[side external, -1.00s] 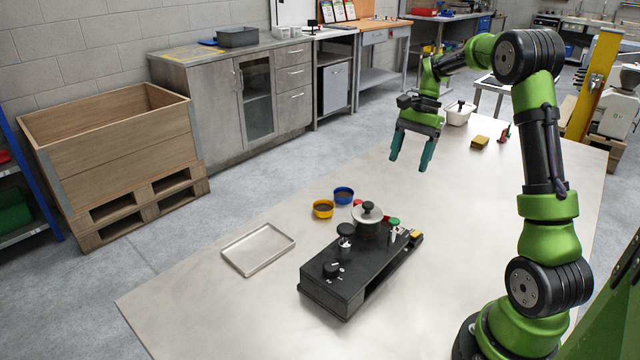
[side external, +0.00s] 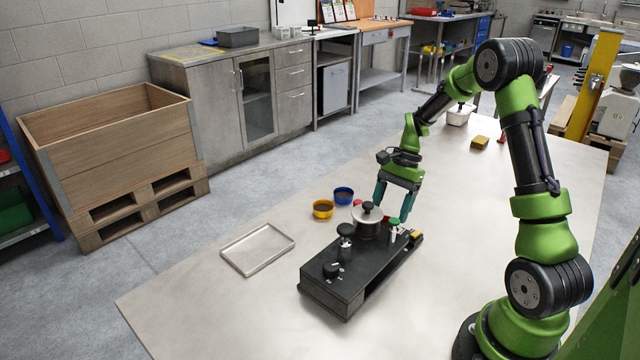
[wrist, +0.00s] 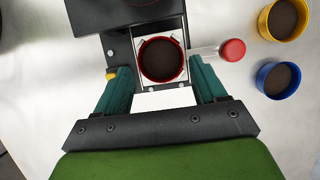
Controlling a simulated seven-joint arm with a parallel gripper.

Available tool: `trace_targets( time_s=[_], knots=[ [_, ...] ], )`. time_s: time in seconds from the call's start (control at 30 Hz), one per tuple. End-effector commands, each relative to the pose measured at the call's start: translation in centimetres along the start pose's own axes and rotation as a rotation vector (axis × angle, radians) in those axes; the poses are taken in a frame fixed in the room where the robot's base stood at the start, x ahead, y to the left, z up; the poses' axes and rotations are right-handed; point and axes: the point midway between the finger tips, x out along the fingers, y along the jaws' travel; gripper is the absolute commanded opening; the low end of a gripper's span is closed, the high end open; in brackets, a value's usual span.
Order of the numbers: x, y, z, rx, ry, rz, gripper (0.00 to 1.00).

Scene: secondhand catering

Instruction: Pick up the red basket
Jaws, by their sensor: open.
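The red basket (wrist: 162,60) is a round cup with a red rim and dark inside, seen from above in the wrist view. It sits in a square pale holder at the end of the black machine (side external: 335,285). My gripper (wrist: 160,72) is open, with its teal fingers on either side of the near part of the basket; I see no clear contact. In the side view my gripper (side external: 391,210) is low at the machine's far end, pointing down. There, the basket is hidden behind the machine's steel pot (side external: 367,222).
A red-knobbed handle (wrist: 232,50) sticks out close to the right finger. A yellow basket (side external: 323,209) and a blue basket (side external: 343,195) stand on the table beside the machine. A metal tray (side external: 258,249) lies to the left.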

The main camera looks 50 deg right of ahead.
Motion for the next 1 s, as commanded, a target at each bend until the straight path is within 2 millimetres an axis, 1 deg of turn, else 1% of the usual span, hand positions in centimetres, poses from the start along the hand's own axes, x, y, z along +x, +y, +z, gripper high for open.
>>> trace_targets(
  time_s=[0.03, 0.2, 0.3, 0.47, 0.5, 0.8, 1.0],
  knots=[
    [1.0, 0.0, 0.0, 0.001, -0.004, 0.004, 0.71],
    [3.1, 0.0, 0.0, 0.000, -0.003, 0.003, 0.71],
    [3.5, -0.1, -0.1, 0.000, 0.000, 0.001, 0.71],
    [3.5, -0.1, 0.0, 0.000, 0.000, 0.000, 0.71],
    [3.5, -0.1, 0.0, 0.000, 0.000, 0.000, 0.69],
    [3.4, -0.1, -0.1, -0.001, 0.000, 0.000, 0.24],
    [3.3, -0.1, 0.0, -0.001, 0.000, 0.000, 0.24]
  ],
)
